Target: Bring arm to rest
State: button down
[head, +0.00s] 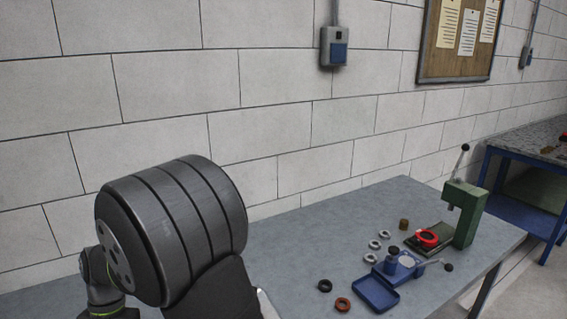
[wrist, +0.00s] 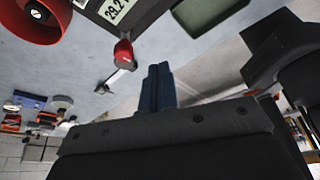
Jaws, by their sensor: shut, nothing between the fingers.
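In the wrist view my gripper (wrist: 158,68) shows as two dark blue fingers side by side, pressed together, rising from a wide dark body. Nothing is held between them. The fingers point over a pale grey surface, apart from the things around them. In the head view my arm is a large dark ribbed joint at the lower left, in front of the wall and over the left part of the workbench (head: 280,240). The gripper itself is not visible in that view.
A white block wall (head: 170,90) stands behind. In the wrist view a red round object (wrist: 35,18) and a red-ended lever (wrist: 123,54) show.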

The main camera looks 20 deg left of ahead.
jog(key=shift+w+a+f, duration=0.3)
jog(key=shift+f, duration=0.45)
jog(key=shift+w+a+f, duration=0.3)
jog(key=shift+f, duration=0.45)
jog(key=shift+w+a+f, duration=0.3)
jog(key=shift+f, duration=0.45)
